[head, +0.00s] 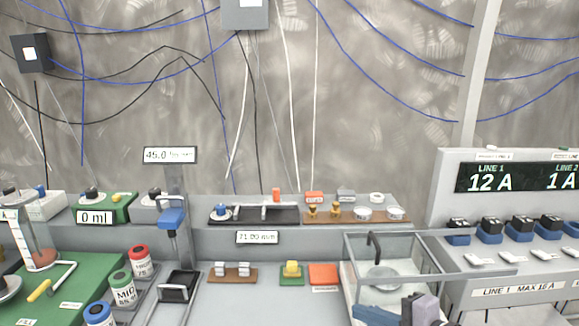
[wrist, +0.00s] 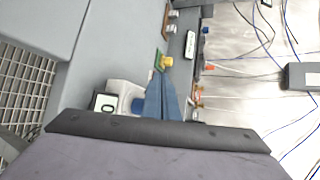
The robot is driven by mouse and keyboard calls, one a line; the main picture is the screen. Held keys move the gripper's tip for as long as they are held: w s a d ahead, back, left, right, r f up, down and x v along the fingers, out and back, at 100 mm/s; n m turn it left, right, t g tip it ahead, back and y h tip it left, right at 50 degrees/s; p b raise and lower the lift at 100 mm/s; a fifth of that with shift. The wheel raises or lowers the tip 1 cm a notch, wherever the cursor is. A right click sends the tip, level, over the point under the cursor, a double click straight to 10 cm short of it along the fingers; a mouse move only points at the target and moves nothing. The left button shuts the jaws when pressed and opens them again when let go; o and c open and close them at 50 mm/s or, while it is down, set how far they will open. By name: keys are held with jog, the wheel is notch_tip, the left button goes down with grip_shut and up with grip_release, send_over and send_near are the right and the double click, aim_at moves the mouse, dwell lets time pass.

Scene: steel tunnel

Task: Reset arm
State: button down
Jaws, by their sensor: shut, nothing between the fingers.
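My gripper (head: 372,314) is at the bottom edge of the head view, right of centre, with blue fingers pointing left and my dark wrist to their right. In the wrist view my gripper (wrist: 160,92) has its blue fingers together, with nothing between them. My gripper overlaps the front of a clear-walled balance box (head: 439,264) in the head view. I cannot tell how much room lies between them. A white device with a small display reading 0 (wrist: 105,102) shows beside the fingers in the wrist view.
Left of the balance box are an orange block (head: 323,274), a yellow piece on a green base (head: 291,270) and a brown rack (head: 233,276). A breaker panel (head: 515,176) stands at right. Bottles, including a red-capped one (head: 140,262), stand at left. The grey bench before the blocks is clear.

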jog(key=s+a+f+n+g+h+p, duration=0.2)
jog(key=s+a+n+g+p, duration=0.45)
jog(key=s+g+p, duration=0.4)
jog(key=s+d+r+n+h+p, duration=0.3)
jog(key=s+d+n+h+p, duration=0.2)
jog(key=s+n+h+p, duration=0.1)
jog(key=shift+s+r, duration=0.4)
jog(key=shift+s, duration=0.15)
jog(key=shift+d+r+n+p, duration=0.15)
jog(key=shift+n+p, duration=0.1)
jog(key=shift+p, duration=0.15)
